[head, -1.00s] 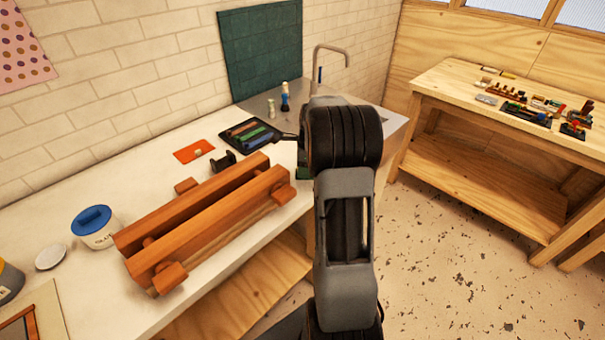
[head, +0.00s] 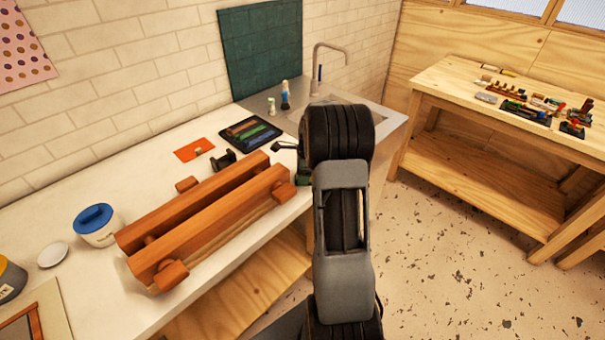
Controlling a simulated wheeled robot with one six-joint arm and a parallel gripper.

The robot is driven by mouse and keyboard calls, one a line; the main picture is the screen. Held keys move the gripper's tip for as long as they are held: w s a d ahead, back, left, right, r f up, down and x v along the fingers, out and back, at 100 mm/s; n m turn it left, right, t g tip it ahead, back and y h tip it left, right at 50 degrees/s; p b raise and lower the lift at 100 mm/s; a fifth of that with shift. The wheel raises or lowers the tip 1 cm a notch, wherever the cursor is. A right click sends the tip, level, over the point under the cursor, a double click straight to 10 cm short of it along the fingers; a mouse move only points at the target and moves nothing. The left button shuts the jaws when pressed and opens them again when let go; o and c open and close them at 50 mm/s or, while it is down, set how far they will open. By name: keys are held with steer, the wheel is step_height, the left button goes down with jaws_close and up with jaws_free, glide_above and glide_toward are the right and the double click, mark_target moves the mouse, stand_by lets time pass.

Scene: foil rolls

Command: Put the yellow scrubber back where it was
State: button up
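I cannot make out a yellow scrubber in the head view. My gripper (head: 284,147) shows only as a small dark part at the left of my arm's upper joint. It is over the bench near the sink end, just in front of the black tray (head: 262,124). The rest of it is hidden behind my arm, so its opening and anything in it cannot be seen.
The white bench (head: 130,160) carries a large wooden roller frame (head: 215,205), an orange card (head: 195,150) and a blue-lidded tub (head: 95,222). A blue bottle (head: 285,100) stands beside the sink (head: 350,112). A wooden workbench (head: 460,105) with small items stands right. Floor between is clear.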

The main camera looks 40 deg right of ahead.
steer(key=shift+o, duration=0.8)
steer(key=shift+r, duration=0.3)
step_height(320, 180, up, 11)
steer(key=s+d, duration=0.1)
steer(key=s+a+r+n, duration=0.2)
steer(key=a+r+n, duration=0.2)
steer(key=a+n, duration=0.25)
steer(key=s+a+f+n+t+h, duration=0.1)
steer(key=s+a+f+n+t, duration=0.1)
steer(key=s+a+n, duration=1.3)
steer(key=shift+s+a+n+t+b, duration=0.15)
steer(key=shift+a+n+t+b, duration=0.35)
steer(key=shift+a+n, duration=1)
